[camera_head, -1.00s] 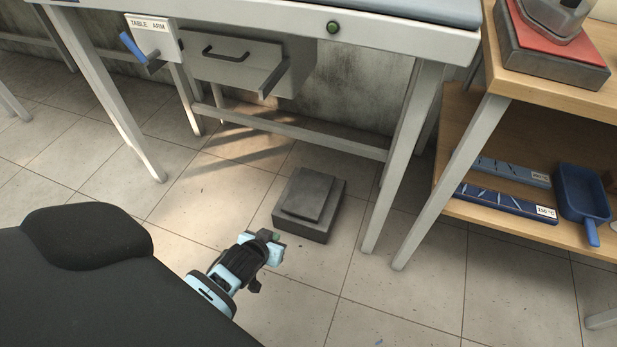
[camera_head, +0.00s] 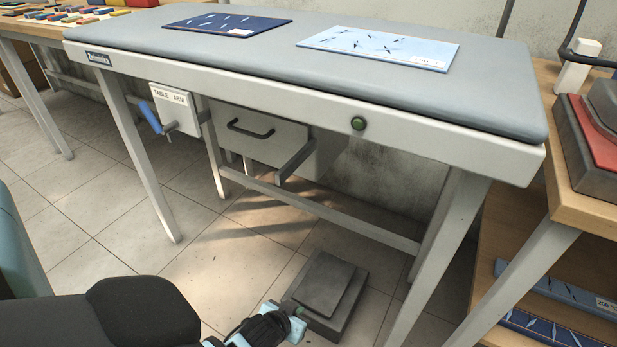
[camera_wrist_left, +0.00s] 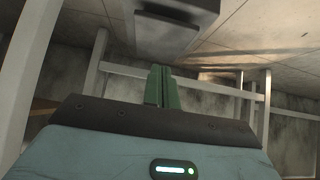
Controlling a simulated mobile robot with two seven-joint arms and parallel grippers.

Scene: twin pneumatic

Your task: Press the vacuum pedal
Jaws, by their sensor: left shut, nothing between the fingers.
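The vacuum pedal is a dark grey box with a sloped, raised top plate (camera_head: 325,284). It stands on the tiled floor below the table's front edge. My left gripper (camera_head: 298,311) is at its front left corner in the head view, overlapping that corner. I cannot tell whether it touches the pedal. In the left wrist view the green fingers (camera_wrist_left: 162,87) are shut together with nothing between them, and the pedal (camera_wrist_left: 172,28) appears beyond them at the top. My right gripper is not in view.
A table leg (camera_head: 430,260) rises right of the pedal. A wooden shelf unit (camera_head: 590,215) is at the right. Floor left of the pedal is clear.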

